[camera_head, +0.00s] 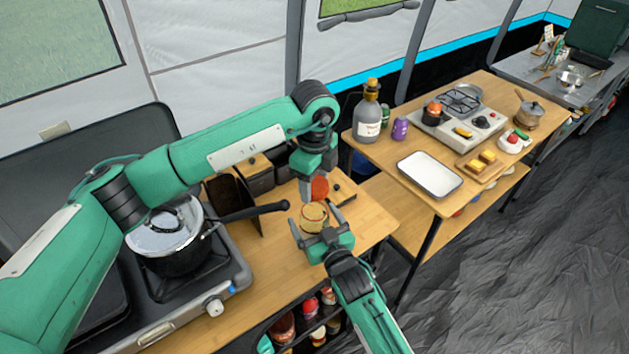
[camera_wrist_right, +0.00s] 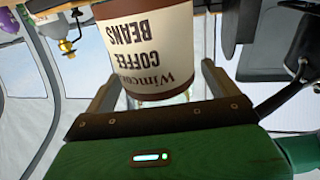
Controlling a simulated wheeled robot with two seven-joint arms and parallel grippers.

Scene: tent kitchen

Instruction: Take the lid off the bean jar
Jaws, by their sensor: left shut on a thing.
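The bean jar (camera_head: 314,217) stands on the wooden counter in the head view, and its open-looking top faces up. In the right wrist view the jar (camera_wrist_right: 150,50) appears upside down, with a cream "Coffee Beans" label and dark red bands. My left gripper (camera_head: 318,180) is above and behind the jar, shut on a round red-orange lid (camera_head: 319,189) that shows apart from the jar. My right gripper (camera_head: 320,226) is open, its fingers on either side of the jar; they also show in the right wrist view (camera_wrist_right: 160,92).
A pot (camera_head: 168,235) with a long dark handle sits on the stove at left, the handle reaching towards the jar. Dark boxes (camera_head: 257,172) stand behind the jar. A second table holds a white tray (camera_head: 430,174) and a bottle (camera_head: 368,118). The counter's front is clear.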

